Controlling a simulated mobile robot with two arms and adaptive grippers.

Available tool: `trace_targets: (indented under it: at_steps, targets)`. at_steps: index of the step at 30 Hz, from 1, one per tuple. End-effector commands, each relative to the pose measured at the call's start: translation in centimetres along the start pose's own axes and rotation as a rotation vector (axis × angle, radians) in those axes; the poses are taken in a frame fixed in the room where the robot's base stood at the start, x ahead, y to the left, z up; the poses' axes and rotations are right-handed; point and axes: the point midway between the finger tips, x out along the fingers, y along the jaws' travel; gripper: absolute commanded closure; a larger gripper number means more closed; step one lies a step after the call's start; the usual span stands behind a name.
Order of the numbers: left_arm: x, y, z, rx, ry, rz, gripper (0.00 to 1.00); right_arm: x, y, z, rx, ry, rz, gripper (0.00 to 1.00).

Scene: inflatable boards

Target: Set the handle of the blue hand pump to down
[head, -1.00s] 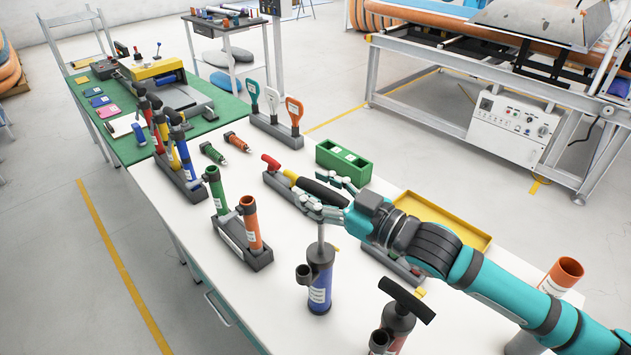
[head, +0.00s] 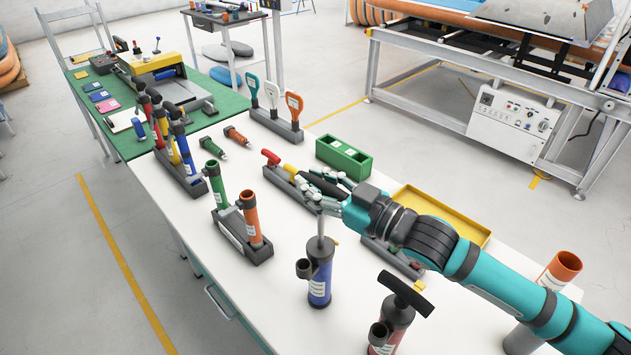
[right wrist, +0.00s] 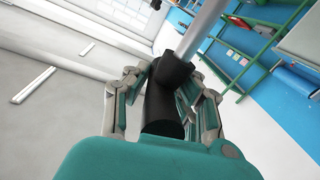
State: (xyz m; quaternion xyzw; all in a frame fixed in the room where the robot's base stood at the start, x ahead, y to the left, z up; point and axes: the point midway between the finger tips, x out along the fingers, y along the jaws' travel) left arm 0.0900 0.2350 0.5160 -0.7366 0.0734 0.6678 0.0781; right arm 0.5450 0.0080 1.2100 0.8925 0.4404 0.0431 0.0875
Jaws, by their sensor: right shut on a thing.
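The blue hand pump (head: 319,287) stands upright on the white table, in the middle front of the head view. Its grey rod (head: 320,224) sticks up out of the body, and its black handle (head: 326,186) is at the top, so the handle is raised. My right gripper (head: 330,193) is shut on the handle and partly covers it. In the right wrist view the fingers (right wrist: 160,90) lie on both sides of the black handle (right wrist: 160,110), with the rod running away from it. The pump body is not clear there. My left gripper is not in view.
A second pump with a black T-handle (head: 405,293) stands to the right, close below my right arm. A rack with green and orange tubes (head: 243,236) stands at left. A green box (head: 344,156) and yellow tray (head: 440,218) lie behind.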

Motion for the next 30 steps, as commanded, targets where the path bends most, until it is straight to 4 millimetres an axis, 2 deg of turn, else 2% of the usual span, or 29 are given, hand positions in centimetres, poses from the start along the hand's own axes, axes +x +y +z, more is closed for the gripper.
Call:
trace_targets:
  at_steps: [2,9,17,18,23,30]
  targets:
    - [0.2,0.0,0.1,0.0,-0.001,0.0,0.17,0.0,0.0,0.4,0.0,-0.001,0.001,1.0]
    - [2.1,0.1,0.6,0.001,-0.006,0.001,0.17,0.0,-0.7,4.0,0.001,-0.005,0.001,1.0]
    - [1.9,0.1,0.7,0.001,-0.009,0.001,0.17,0.0,-0.7,3.8,-0.001,-0.002,0.0,1.0]
    - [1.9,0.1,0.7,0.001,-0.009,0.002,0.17,0.0,-0.7,3.8,-0.001,-0.001,0.0,0.75]
    - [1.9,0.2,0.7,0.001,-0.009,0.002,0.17,0.0,-0.7,3.7,-0.001,0.001,0.0,0.55]
    - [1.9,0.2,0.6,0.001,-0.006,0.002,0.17,0.0,-0.7,3.7,-0.001,0.0,0.0,0.53]
